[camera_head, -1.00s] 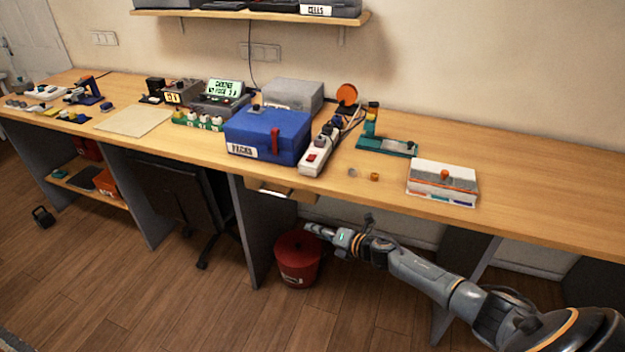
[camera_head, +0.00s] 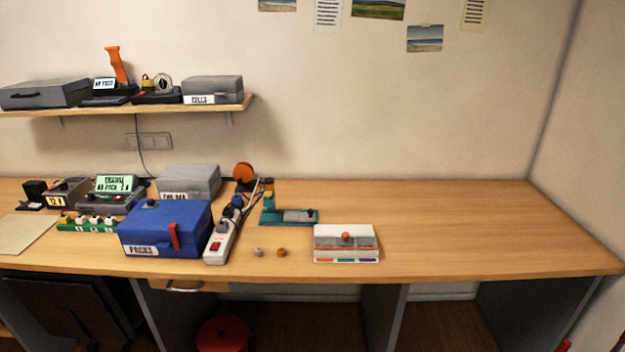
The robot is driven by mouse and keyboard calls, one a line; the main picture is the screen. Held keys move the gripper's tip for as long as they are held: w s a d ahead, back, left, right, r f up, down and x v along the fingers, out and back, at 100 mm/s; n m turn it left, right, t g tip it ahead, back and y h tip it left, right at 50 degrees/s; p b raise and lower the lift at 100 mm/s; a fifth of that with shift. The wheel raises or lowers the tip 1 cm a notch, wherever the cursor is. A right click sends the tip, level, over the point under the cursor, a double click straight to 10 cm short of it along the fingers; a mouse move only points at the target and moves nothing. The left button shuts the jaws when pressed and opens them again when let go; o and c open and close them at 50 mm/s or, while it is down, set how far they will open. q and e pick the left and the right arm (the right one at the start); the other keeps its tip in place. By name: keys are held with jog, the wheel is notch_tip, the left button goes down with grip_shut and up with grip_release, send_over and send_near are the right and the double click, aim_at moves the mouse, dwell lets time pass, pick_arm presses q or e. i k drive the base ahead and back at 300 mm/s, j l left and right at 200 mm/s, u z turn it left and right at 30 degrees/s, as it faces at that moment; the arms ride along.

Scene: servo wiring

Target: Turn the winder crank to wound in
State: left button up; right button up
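I cannot tell for sure which thing is the winder. A round orange disc (camera_head: 244,173) stands upright near the wall, behind the power strip, and may be its reel; no crank handle can be made out on it. Dark cables (camera_head: 252,195) run near the disc toward the power strip (camera_head: 221,241). A teal stand (camera_head: 290,216) with a grey plate sits to the right of them. Neither of my grippers is in view.
A blue box (camera_head: 165,229) and a grey case (camera_head: 188,181) stand left of the strip. A white-and-grey box with an orange knob (camera_head: 346,244) and two small knobs (camera_head: 281,253) lie near the front. The right part of the bench (camera_head: 470,225) is clear.

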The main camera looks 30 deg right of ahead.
aim_at(243, 171)
jog(key=i+j+z, duration=0.25)
jog(key=z, duration=0.25)
jog(key=i+j+z, duration=0.35)
jog(key=z, duration=0.15)
jog(key=i+j+z, duration=0.2)
jog(key=j+z, duration=0.25)
